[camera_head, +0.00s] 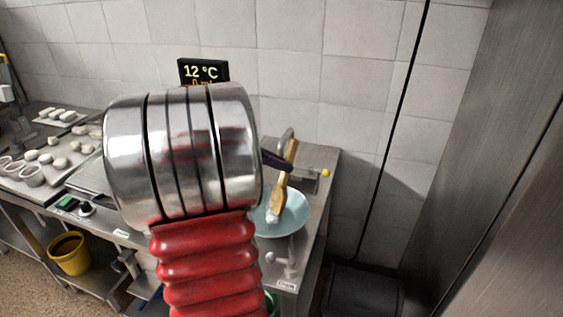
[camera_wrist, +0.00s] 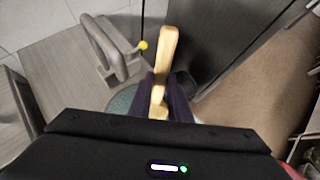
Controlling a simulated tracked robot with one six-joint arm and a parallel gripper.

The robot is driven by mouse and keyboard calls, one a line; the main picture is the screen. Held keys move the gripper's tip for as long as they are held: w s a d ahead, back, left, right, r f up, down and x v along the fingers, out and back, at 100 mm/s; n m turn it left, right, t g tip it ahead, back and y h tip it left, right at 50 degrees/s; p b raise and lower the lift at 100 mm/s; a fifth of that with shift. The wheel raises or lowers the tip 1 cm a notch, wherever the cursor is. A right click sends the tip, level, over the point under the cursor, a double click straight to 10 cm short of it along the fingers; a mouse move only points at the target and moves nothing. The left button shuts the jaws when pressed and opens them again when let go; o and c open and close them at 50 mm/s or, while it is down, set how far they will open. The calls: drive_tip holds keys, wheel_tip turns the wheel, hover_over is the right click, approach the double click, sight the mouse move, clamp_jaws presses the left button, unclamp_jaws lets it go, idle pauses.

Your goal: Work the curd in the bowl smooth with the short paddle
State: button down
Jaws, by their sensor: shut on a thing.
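A short wooden paddle (camera_head: 281,190) stands tilted over a pale blue bowl (camera_head: 296,213), its lower end inside the bowl. White curd (camera_head: 271,216) shows in the bowl at the paddle's lower end; my arm hides the bowl's left part. My gripper (camera_head: 284,166) is shut on the paddle's upper part. In the wrist view the paddle (camera_wrist: 166,55) sits between the dark fingers of my gripper (camera_wrist: 160,92). There the bowl (camera_wrist: 122,100) shows only as a sliver, and the curd is hidden.
A grey metal handle (camera_wrist: 100,48) and a yellow knob (camera_wrist: 144,45) stand by the bowl. A tray of white pieces (camera_head: 48,160) lies on the left counter. A yellow bucket (camera_head: 69,253) is below. A dark display (camera_head: 203,71) reads 12 °C. The tiled wall is behind.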

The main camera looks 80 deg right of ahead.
drive_tip(key=shift+w+d+r, duration=0.1)
drive_tip(key=shift+w+d, duration=0.45)
drive_tip(key=shift+d, duration=0.1)
drive_tip(key=shift+s+a, duration=0.1)
drive_tip(key=shift+s+a, duration=0.3)
drive_tip(key=shift+a, duration=0.1)
drive_tip(key=shift+w+d, duration=0.1)
drive_tip(key=shift+d, duration=0.05)
idle(0.5)
drive_tip(key=shift+w+d, duration=0.55)
drive_tip(key=shift+d, duration=0.1)
drive_tip(key=shift+s+a, duration=0.1)
drive_tip(key=shift+s+a, duration=0.55)
drive_tip(key=shift+a, duration=0.1)
drive_tip(key=shift+w+d, duration=0.1)
idle(0.6)
drive_tip(key=shift+w+d, duration=0.5)
drive_tip(key=shift+d, duration=0.1)
